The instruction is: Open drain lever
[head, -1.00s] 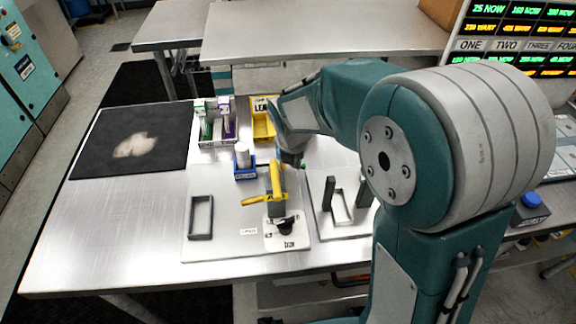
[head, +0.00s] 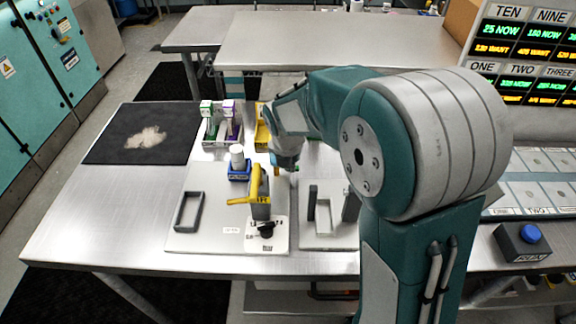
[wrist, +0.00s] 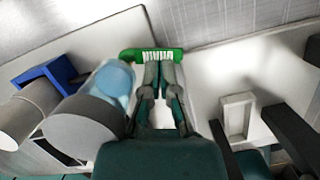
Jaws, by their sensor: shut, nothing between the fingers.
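My gripper (wrist: 160,68) points down with its two fingers together and nothing between them. A green piece with white marks (wrist: 141,53) lies just beyond the fingertips in the wrist view; I cannot tell whether they touch it. In the head view my gripper (head: 284,163) is behind and right of a grey block with a yellow lever (head: 256,181). A black knob (head: 266,230) on a white plate sits in front of that block. I cannot read which part is marked as the drain. My arm hides some of the area around the fingers.
A blue holder (head: 238,174) with a white cylinder stands left of my gripper. Dark upright brackets (head: 312,203) stand on the right plate. A dark rectangular frame (head: 188,211) is at left. A rack (head: 217,135) and yellow bin (head: 262,138) stand behind. The table's left front is clear.

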